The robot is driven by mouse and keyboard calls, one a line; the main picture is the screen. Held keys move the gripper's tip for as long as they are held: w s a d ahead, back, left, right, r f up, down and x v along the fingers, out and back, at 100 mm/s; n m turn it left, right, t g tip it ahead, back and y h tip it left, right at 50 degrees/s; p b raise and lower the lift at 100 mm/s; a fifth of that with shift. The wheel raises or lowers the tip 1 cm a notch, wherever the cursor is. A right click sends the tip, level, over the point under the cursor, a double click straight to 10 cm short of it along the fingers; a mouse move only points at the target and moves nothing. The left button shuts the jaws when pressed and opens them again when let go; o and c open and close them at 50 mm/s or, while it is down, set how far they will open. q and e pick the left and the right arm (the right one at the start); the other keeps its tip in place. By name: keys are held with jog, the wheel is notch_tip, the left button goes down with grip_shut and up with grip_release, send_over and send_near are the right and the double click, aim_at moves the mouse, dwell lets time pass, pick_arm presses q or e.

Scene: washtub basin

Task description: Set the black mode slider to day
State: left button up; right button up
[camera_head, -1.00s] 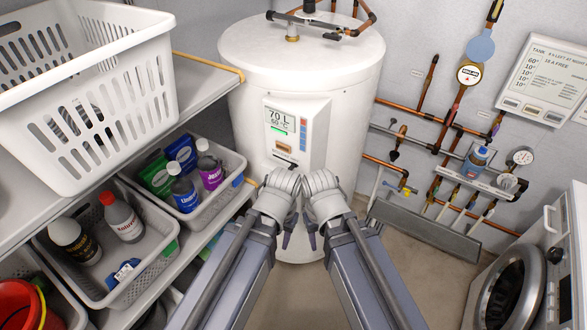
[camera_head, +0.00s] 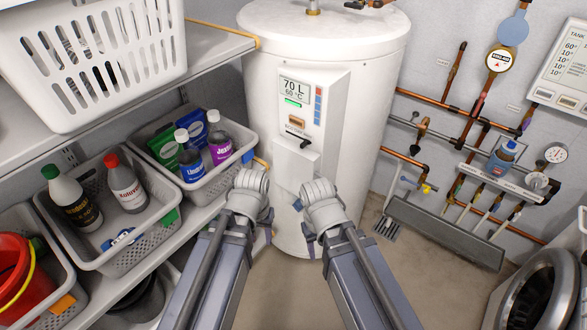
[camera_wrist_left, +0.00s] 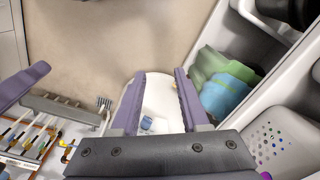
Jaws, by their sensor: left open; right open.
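The white tank (camera_head: 263,75) carries a white control panel (camera_head: 335,100) with a display reading 70 L and 60 °C. A small black slider or lever (camera_head: 298,139) sticks out of the panel below an orange-brown label; its markings are too small to read. My left gripper (camera_head: 268,222) points down below and left of the panel, apart from the slider. In the left wrist view its jaws (camera_wrist_left: 160,73) are open, with the white tank showing between them. My right gripper (camera_head: 304,226) hangs below the panel, its fingers partly hidden by its wrist. It holds nothing visible.
At left, a shelf (camera_head: 215,45) holds a white laundry basket (camera_head: 105,85) and grey bins with bottles (camera_head: 126,185). Copper pipes and gauges (camera_head: 498,58) line the right wall. A front-loading washer (camera_head: 545,290) stands at lower right. Floor in front of the tank is clear.

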pick_arm(q)
jog(key=w+f+n+t+h+b, duration=0.1)
jog(key=w+f+n+h+b, duration=0.25)
jog(key=f+b, duration=0.35)
jog(key=n+t+h, duration=0.7)
jog(key=n+t, duration=0.6)
jog(key=n, duration=1.4)
send_near(301, 147)
jog(key=x, duration=0.2)
jog(key=shift+x, duration=3.9)
pick_arm(e)
notch_tip(301, 147, down, 10)
jog(key=shift+s, duration=0.15)
pick_arm(q)
jog(key=shift+c, duration=0.3)
pick_arm(e)
jog(key=shift+a, duration=0.1)
pick_arm(q)
grip_shut()
